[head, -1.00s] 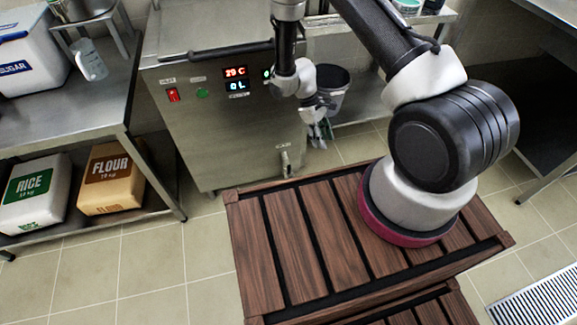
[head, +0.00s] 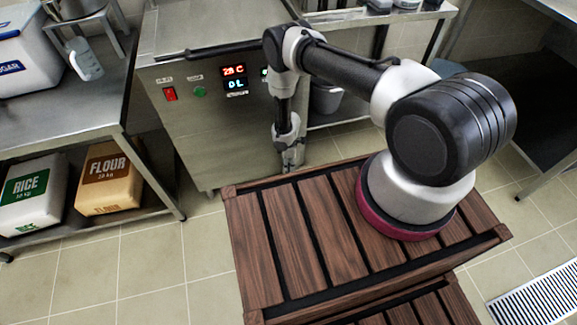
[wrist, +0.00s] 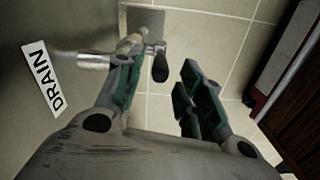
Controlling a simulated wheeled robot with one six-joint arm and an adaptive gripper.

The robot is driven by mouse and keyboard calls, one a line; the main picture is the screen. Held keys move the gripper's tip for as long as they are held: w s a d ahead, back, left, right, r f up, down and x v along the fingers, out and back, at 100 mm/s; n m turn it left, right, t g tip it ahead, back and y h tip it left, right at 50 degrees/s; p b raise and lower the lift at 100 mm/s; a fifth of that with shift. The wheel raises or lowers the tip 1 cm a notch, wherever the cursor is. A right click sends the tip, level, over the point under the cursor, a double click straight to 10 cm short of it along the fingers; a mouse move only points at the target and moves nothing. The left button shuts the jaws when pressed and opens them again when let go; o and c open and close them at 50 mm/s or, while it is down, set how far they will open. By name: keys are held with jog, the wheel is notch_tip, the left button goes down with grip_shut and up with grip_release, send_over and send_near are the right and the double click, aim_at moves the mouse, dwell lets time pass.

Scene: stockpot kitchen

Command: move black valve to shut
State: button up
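The black valve handle (wrist: 160,68) shows in the wrist view beside a metal drain pipe (wrist: 93,62) that comes from the steel cabinet wall. A label reading DRAIN (wrist: 43,78) is on that wall, left of the pipe. My gripper (wrist: 154,84) is open. Its two green-padded fingers stand apart, and the handle appears in the gap between their tips. I cannot tell whether a finger touches the pipe or handle. In the head view, my gripper (head: 291,157) hangs low at the cabinet front and hides the valve.
The steel cabinet (head: 225,130) has a lit display (head: 234,78), a red switch (head: 170,94) and a green button (head: 200,91). A slatted wooden platform (head: 330,220) lies in front. A shelf with flour (head: 108,178) and rice (head: 30,195) stands left. Tiled floor is clear at lower left.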

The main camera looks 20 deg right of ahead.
jog(key=shift+f, duration=1.35)
grip_shut()
